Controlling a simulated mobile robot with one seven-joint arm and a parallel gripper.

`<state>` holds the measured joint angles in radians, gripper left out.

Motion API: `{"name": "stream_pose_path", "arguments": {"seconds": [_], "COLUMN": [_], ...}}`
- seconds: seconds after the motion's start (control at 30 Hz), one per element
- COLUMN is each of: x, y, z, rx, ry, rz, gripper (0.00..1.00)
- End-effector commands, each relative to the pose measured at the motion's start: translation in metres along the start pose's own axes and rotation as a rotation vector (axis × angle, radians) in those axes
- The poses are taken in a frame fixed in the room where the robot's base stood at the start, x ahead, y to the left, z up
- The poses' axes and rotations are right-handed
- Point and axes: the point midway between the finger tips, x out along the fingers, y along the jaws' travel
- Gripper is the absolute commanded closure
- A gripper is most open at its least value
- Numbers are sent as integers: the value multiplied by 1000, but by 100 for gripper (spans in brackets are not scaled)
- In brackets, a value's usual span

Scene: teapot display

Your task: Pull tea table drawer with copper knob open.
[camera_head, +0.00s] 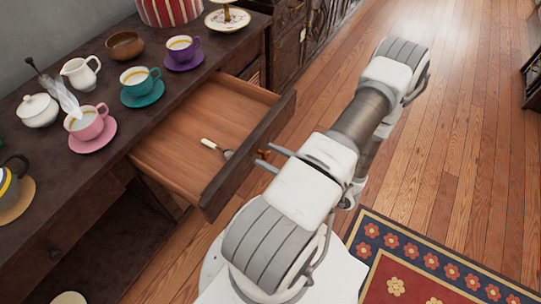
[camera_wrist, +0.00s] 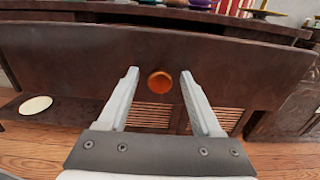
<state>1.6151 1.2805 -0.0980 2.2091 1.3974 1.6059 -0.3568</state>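The tea table drawer (camera_head: 183,142) is pulled well out of the dark table (camera_head: 110,65), and its inside shows in the head view. A small copper knob (camera_wrist: 160,82) is on the drawer front (camera_wrist: 60,60); in the head view the knob (camera_head: 263,154) shows small beside my gripper. My gripper (camera_head: 270,158) is at the outer side of the drawer front. In the wrist view, my gripper (camera_wrist: 160,85) is open, with the knob between its fingertips and a gap on each side.
A utensil with a pale handle (camera_head: 210,144) lies in the drawer. Pink (camera_head: 88,125), teal (camera_head: 140,82) and purple (camera_head: 184,50) cups on saucers stand on the tabletop. A patterned rug (camera_head: 420,265) lies at the lower right. The wooden floor (camera_head: 470,130) at right is clear.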

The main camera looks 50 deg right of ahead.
Motion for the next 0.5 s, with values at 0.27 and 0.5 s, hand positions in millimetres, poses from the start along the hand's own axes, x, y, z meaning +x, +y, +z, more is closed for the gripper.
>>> {"name": "stream_pose_path", "arguments": {"seconds": [0.27,0.5], "x": [0,-26], "y": [0,0], "z": [0,1], "rx": [0,0], "ry": [-1,1], "rz": [0,-3], "gripper": [34,34]}}
